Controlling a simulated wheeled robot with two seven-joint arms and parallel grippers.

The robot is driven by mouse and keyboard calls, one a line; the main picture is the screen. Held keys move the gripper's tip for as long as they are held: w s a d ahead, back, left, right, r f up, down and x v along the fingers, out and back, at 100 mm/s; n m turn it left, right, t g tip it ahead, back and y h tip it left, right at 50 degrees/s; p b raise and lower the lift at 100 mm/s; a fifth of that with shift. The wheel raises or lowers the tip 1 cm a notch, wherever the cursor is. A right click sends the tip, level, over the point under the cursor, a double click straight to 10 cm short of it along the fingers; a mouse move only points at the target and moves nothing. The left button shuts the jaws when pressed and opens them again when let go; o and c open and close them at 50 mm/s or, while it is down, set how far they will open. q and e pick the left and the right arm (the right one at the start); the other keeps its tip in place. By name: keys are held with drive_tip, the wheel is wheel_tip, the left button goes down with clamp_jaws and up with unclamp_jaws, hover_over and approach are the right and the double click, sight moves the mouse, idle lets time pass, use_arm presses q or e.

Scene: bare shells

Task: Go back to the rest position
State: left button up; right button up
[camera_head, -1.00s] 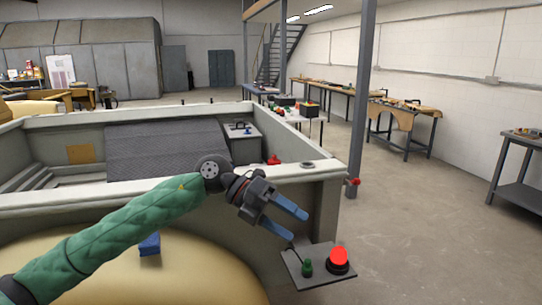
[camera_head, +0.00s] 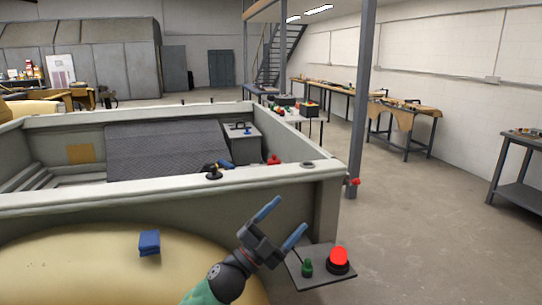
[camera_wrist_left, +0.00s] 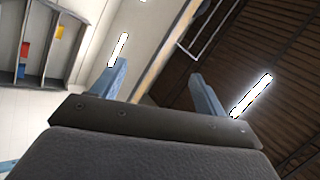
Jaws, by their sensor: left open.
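My left gripper (camera_head: 281,222) is low in the middle of the head view, in front of the grey shell's near wall. Its two blue fingers are spread apart with nothing between them, pointing up and to the right. In the left wrist view the open fingers (camera_wrist_left: 167,92) point toward the ceiling and a wall, with nothing between them. My green left arm (camera_head: 205,292) comes in from the bottom edge. My right gripper is in neither view.
The open grey shell (camera_head: 160,197) fills the left and middle. A small plate (camera_head: 311,277) with a red button (camera_head: 339,257) and a green knob (camera_head: 307,267) lies just right of the gripper. A blue block (camera_head: 149,242) rests on the tan surface (camera_head: 90,270).

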use_arm(q)
drive_tip(key=w+a+f+n+t+y, duration=0.2)
drive_tip(key=a+f+n+t+y, duration=0.4)
drive_tip(key=f+n+y, duration=0.75)
drive_tip(key=s+a+f+n+g+y, duration=0.2)
drive_tip(key=s+a+f+n+g, duration=0.15)
drive_tip(key=f, duration=0.55)
drive_tip(key=s+a+f+n+g+y, duration=0.2)
drive_tip(key=s+a+f+g+y, duration=0.15)
drive_tip(key=f, duration=0.65)
drive_tip(key=s+a+f+g, duration=0.2)
drive_tip(key=s+f, duration=0.4)
drive_tip(key=s, duration=0.4)
drive_tip(key=s+a+f+n+g, duration=0.1)
drive_tip(key=s+f+g, duration=0.4)
drive_tip(key=s, duration=0.5)
drive_tip(key=s+a+f+n+g, duration=0.1)
drive_tip(key=s+a+f+g, duration=0.2)
drive_tip(key=s+f, duration=0.5)
drive_tip(key=shift+s+f+g, duration=0.4)
drive_tip(key=shift+s+g, duration=0.3)
drive_tip(key=shift+s, duration=0.55)
drive_tip(key=shift+c, duration=0.2)
